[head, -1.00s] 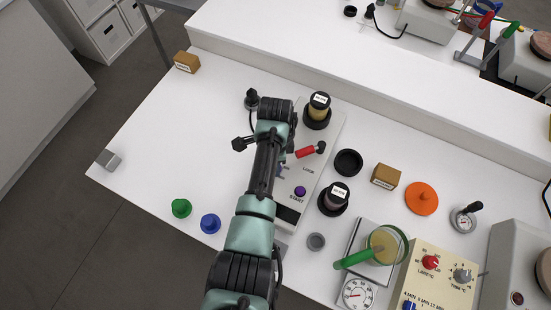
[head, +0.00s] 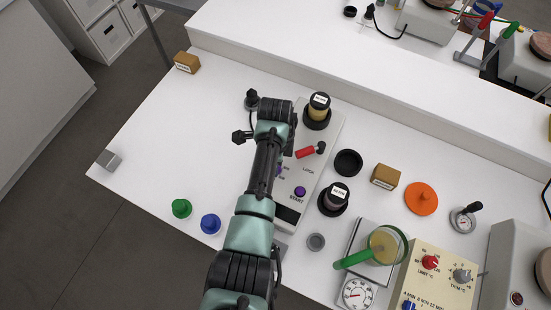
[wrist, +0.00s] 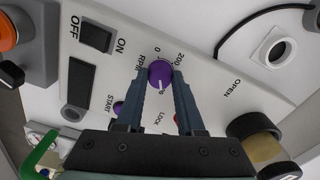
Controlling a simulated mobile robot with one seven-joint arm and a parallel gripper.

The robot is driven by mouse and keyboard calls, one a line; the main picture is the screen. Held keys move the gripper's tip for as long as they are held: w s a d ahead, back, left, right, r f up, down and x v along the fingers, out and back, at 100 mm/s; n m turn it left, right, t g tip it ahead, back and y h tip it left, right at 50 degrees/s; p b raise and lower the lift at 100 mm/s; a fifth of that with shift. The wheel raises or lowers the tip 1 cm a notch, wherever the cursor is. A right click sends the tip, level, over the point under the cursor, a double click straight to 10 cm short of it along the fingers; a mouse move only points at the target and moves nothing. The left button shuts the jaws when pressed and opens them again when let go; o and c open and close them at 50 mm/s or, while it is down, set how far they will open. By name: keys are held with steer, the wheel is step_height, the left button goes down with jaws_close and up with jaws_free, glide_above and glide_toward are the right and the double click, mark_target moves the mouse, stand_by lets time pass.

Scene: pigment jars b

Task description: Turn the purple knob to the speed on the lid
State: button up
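The purple knob (wrist: 160,74) is on the machine's sloping panel, with a white pointer mark aimed towards my wrist and a printed RPM scale around it. My gripper (wrist: 160,79) has one finger on each side of the knob and looks shut on it. In the head view my arm covers most of the knob (head: 279,171). The jar at the back (head: 319,106) and the nearer jar (head: 338,194) have dark lids with white labels, too small to read.
A purple START button (head: 299,191) and a red LOCK lever (head: 305,152) are near the knob. The wrist view shows an ON/OFF switch (wrist: 95,37). A black ring (head: 348,162) and a brown box (head: 385,176) stand to the right. The table left of my arm is mostly clear.

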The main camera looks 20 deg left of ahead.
steer(key=o, duration=0.4)
steer(key=shift+o, duration=0.2)
steer(key=shift+r, duration=0.1)
step_height(320, 180, up, 13)
steer(key=b, duration=0.2)
stand_by(0.4)
